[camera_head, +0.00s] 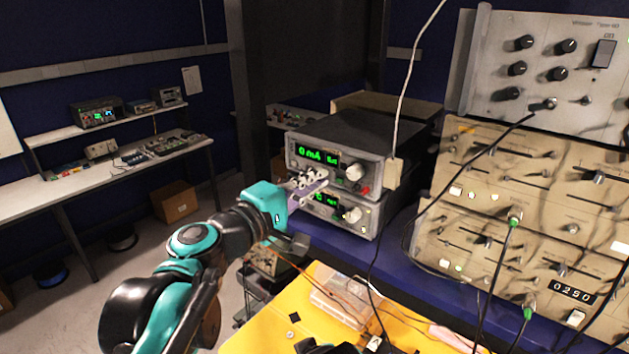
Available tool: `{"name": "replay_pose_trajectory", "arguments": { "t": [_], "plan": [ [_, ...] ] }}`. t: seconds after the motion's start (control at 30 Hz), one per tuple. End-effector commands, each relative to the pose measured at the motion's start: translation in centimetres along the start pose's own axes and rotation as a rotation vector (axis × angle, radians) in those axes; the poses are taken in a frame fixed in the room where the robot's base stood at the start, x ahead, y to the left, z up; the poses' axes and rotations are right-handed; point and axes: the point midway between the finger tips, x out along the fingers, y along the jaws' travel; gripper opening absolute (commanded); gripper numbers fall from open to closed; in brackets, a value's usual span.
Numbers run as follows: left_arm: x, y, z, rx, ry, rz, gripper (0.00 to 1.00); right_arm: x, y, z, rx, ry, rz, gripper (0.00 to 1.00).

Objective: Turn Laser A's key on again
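Two stacked laser controllers stand on the blue bench. The upper controller (375,150) has a green display reading "0 mA", a pale round knob and a red part at its right. The lower controller (370,225) has a green display partly covered by my gripper. I cannot read which is Laser A. My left gripper (312,184) is at the left front of the stack, over the lower edge of the upper unit and the top of the lower one. Its fingers are small here; I cannot tell open from shut. No key is discernible; the gripper may cover it.
Beige instrument racks (535,170) with knobs and plugged cables stand at the right. A white cable with a box (394,174) hangs by the controllers' right side. A yellow surface (270,330) with a clear box (340,303) and wires lies in front.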

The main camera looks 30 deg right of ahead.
Motion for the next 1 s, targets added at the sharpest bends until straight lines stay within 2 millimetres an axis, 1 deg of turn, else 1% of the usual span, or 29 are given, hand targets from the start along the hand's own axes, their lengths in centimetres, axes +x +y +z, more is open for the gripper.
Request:
{"name": "replay_pose_trajectory", "arguments": {
  "t": [0.43,0.5,0.53,0.87,0.97,1.0],
  "plan": [
    [0.0,-0.1,0.1,0.012,-0.002,-0.001,0.00,0.0,0.0,0.0,0.000,0.000,0.000,0.40],
    [0.0,-0.1,0.1,0.011,-0.002,-0.001,0.20,0.0,0.0,0.0,0.000,0.000,0.000,0.40],
    [0.0,-0.1,0.1,0.011,-0.002,-0.001,0.26,0.0,0.0,0.0,0.000,0.000,0.000,0.40],
    [-0.2,-0.1,0.0,0.009,0.000,-0.001,0.26,0.0,0.0,0.0,0.000,0.000,0.000,0.40],
    [-1.1,0.0,-0.1,0.009,0.001,-0.001,0.26,0.0,0.0,0.0,0.000,0.000,0.000,0.40],
    [-1.8,0.0,-0.1,0.009,0.002,-0.001,0.26,0.0,0.0,0.0,0.000,0.000,0.000,0.40]
  ]
}}
